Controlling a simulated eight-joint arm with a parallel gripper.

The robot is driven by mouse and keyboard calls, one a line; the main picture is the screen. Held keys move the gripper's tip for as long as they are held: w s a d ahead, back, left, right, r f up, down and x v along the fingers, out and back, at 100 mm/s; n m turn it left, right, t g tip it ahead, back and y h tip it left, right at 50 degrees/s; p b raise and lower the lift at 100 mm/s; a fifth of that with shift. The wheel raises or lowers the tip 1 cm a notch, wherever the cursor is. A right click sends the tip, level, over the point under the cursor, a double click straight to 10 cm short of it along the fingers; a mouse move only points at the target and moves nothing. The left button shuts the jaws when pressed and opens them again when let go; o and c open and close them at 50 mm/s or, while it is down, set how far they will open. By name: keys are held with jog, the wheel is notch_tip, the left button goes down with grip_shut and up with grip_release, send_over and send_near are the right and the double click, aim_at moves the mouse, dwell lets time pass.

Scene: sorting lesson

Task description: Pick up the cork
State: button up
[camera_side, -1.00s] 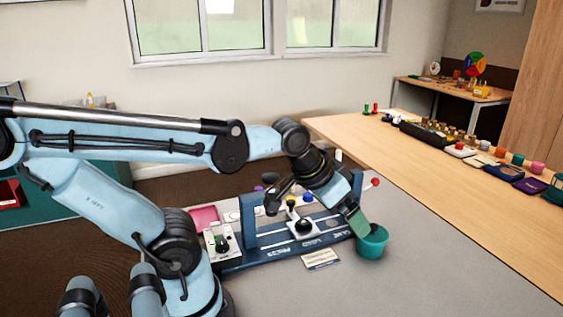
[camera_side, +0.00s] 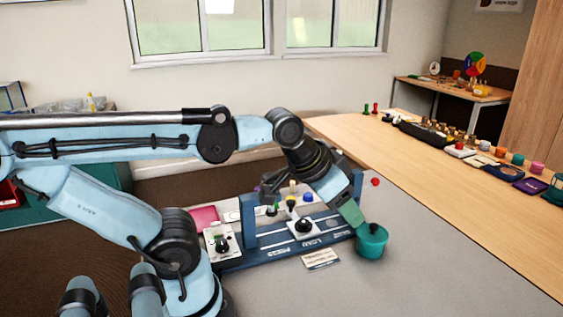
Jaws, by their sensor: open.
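A blue frame (camera_side: 249,226) with knobs and sliders stands left of the cup. A white card (camera_side: 321,259) lies in front of it. A pink pad (camera_side: 205,218) lies further left. A wooden bench (camera_side: 420,180) with several small items runs along the right. The front grey table is clear.

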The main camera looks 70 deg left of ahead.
jog(key=w+a+r+m+g+y, duration=0.1)
jog(key=w+a+r+g, duration=0.15)
jog(key=a, duration=0.75)
jog(key=w+a+r+g, duration=0.2)
jog(key=w+a+r, duration=0.1)
jog(key=a, duration=0.7)
jog(key=s+a+f+m+g, duration=0.1)
jog(key=s+a+f, duration=0.1)
jog(key=a, duration=0.6)
jog(key=s+a+f+g, duration=0.2)
jog(key=a, duration=0.6)
jog(key=shift+h, duration=0.5)
jog(key=f, duration=1.3)
jog(key=shift+a+f, duration=0.15)
jog(key=shift+a, duration=0.25)
jog(key=shift+s+f, duration=0.15)
jog(key=shift+f, duration=1.15)
jog(key=shift+s+f, duration=0.1)
jog(key=shift+f, duration=1.2)
